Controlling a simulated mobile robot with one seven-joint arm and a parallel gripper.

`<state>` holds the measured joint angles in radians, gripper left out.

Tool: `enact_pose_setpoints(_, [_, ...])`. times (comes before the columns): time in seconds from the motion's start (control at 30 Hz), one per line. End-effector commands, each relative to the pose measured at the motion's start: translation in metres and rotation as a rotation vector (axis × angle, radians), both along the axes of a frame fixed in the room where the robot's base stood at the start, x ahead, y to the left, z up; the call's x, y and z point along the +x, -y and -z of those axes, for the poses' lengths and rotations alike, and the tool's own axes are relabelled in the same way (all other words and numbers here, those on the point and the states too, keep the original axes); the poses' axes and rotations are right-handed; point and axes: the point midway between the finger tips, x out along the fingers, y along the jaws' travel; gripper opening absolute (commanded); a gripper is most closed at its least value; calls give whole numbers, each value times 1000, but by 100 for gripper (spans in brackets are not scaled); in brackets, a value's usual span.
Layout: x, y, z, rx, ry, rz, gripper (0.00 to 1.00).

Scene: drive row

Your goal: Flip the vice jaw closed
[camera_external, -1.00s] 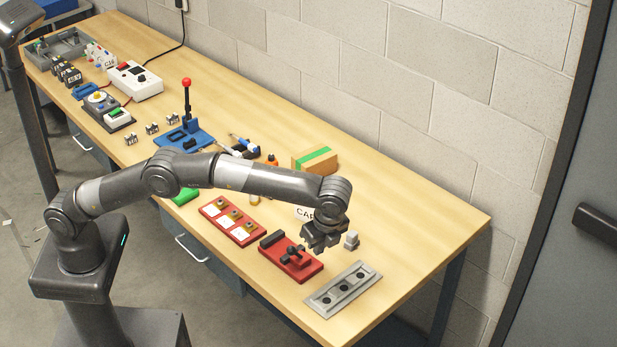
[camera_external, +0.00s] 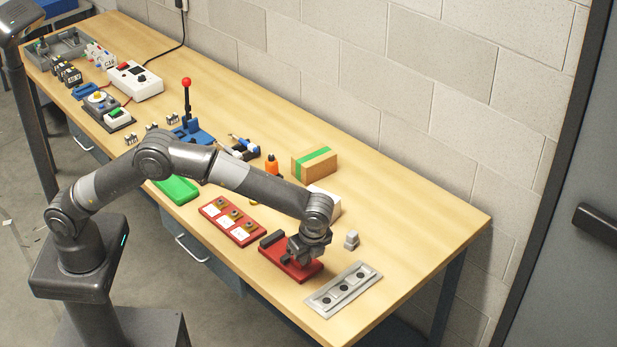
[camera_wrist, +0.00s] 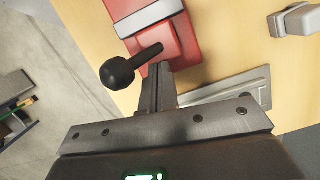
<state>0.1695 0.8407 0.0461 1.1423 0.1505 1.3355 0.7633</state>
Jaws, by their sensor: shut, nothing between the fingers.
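The red vice (camera_external: 276,259) lies on the bench near its front edge, and my gripper (camera_external: 303,254) is low over its right end, covering part of it. In the wrist view the vice's red body (camera_wrist: 175,45) has a grey ribbed jaw (camera_wrist: 143,14) at the top. A black handle with a round knob (camera_wrist: 117,73) sticks out to the left, just beyond my fingertips. My fingers (camera_wrist: 158,88) are shut with nothing between them, close to the handle. I cannot tell whether they touch it.
A grey plate with several dark holes (camera_external: 324,299) lies just right of the vice. A small grey block (camera_external: 351,239) stands behind it. A red tray with white cards (camera_external: 222,209) lies to the left. The bench's right end (camera_external: 430,232) is clear.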

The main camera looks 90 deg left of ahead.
Motion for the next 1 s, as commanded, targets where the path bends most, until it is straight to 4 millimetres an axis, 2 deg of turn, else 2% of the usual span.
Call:
enact_pose_setpoints(0.47, [-4,-5,-1,0,0,-1,0])
enact_pose_setpoints(0.8, [-36,-42,0,10,-11,-9,0])
enact_pose_setpoints(1.0, [-40,-47,0,11,-10,-9,0])
